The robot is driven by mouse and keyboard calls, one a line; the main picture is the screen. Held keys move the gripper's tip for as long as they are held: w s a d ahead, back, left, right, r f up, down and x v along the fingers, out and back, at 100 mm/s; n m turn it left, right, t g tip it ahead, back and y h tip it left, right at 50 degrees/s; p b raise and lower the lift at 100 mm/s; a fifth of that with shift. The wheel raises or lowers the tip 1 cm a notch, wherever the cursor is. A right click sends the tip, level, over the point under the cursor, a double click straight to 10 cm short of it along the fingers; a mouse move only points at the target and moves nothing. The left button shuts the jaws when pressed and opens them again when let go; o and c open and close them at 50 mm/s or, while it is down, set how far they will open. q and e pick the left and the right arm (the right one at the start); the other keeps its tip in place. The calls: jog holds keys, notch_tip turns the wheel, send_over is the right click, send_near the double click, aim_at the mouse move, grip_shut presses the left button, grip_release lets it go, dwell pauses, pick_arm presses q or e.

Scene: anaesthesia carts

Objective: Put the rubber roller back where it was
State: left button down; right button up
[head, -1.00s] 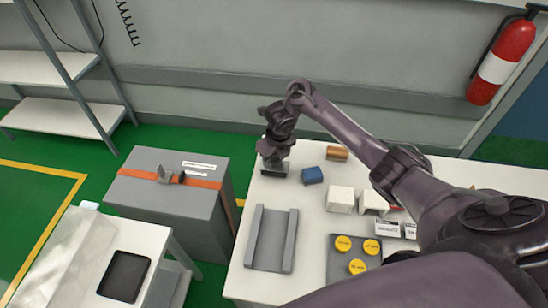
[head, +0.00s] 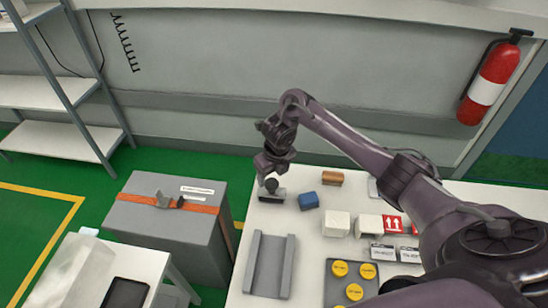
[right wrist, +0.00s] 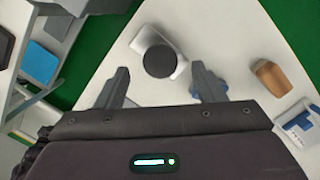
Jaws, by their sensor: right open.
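A piece with a round black knob on a flat grey-silver base (head: 272,196) stands at the table's far left corner. In the right wrist view its black knob (right wrist: 159,58) lies beyond and between my fingertips, untouched. I cannot tell from its shape whether this is the rubber roller. My right gripper (head: 270,172) is just above the knob, open and empty; its two spread fingers show in the right wrist view (right wrist: 162,84). A brown-orange rounded block (head: 332,178) lies to the right, behind a blue block (head: 308,200). My left gripper is out of view.
A grey channel-shaped tray (head: 252,262) sits empty at the table's left edge. White boxes (head: 337,223), labelled cartons (head: 382,252) and a grey tray of yellow discs (head: 331,290) fill the right. A grey case (head: 165,237) stands left of the table.

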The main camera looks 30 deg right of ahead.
pick_arm(q)
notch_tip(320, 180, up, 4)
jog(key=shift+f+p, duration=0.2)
jog(key=shift+p, duration=0.95)
pick_arm(e)
notch_tip(320, 180, up, 6)
jog(key=s, duration=0.1)
